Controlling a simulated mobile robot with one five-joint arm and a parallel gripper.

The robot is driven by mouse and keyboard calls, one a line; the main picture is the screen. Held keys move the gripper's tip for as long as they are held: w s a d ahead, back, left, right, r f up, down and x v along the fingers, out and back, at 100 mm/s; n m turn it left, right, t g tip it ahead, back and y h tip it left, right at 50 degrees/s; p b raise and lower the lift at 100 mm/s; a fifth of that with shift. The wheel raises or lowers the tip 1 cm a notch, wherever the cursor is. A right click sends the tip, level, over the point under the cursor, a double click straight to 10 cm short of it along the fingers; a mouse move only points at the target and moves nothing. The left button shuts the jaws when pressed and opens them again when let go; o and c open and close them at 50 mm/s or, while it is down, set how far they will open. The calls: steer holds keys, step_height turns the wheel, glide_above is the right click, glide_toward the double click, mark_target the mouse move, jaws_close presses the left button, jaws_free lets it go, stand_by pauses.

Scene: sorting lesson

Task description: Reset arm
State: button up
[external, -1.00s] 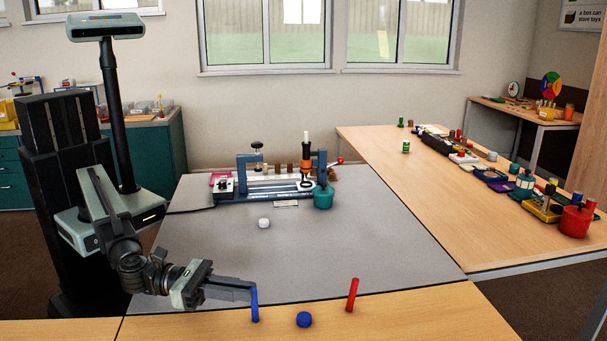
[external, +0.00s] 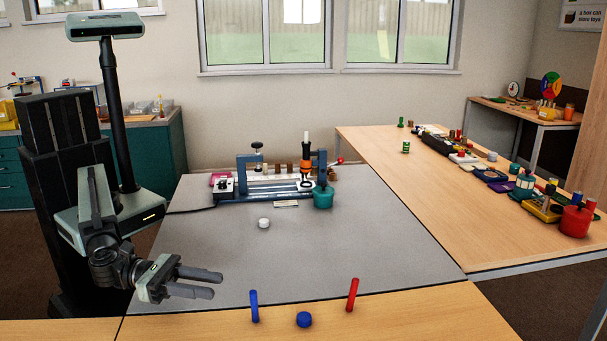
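My gripper (external: 217,284) is at the lower left in the external view, over the near left part of the grey mat. Its two fingers are apart with nothing between them, and they point right. A blue stick (external: 254,306) stands upright on the near wooden strip, a short way right of the fingertips and apart from them. My arm is folded low in front of my dark body at the left.
A blue round piece (external: 304,320) and a slightly tilted red stick (external: 352,295) are on the near strip. A white round piece (external: 264,223) lies on the grey mat (external: 370,240). A blue fixture (external: 270,190) stands at the mat's back. The mat's middle right is clear.

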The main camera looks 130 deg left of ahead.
steer(key=a+r+n+g+y+p, duration=0.1)
steer(key=a+r+n+y+p, duration=0.1)
steer(key=a+r+p, duration=0.85)
steer(key=s+a+r+n+g+p, duration=0.35)
steer(key=a+n+g+p, duration=0.25)
steer(key=a+n+p, duration=0.5)
steer(key=s+f+n+g+h+p, duration=0.3)
steer(key=s+n+g+p, duration=0.15)
steer(key=s+p, duration=0.25)
steer(key=s+d+f+n+g+h, duration=0.2)
steer(key=s+d+n+h, duration=0.1)
steer(key=d+n, duration=0.3)
steer(key=s+d+f+n+g+h, duration=0.2)
steer(key=s+d+f+n+h, duration=0.1)
steer(key=s+d+n, duration=0.3)
steer(key=shift+s+d+f+n+h+p, duration=0.2)
steer(key=shift+d+f+n+h+p, duration=0.15)
steer(key=shift+n+h, duration=0.25)
steer(key=shift+g, duration=0.25)
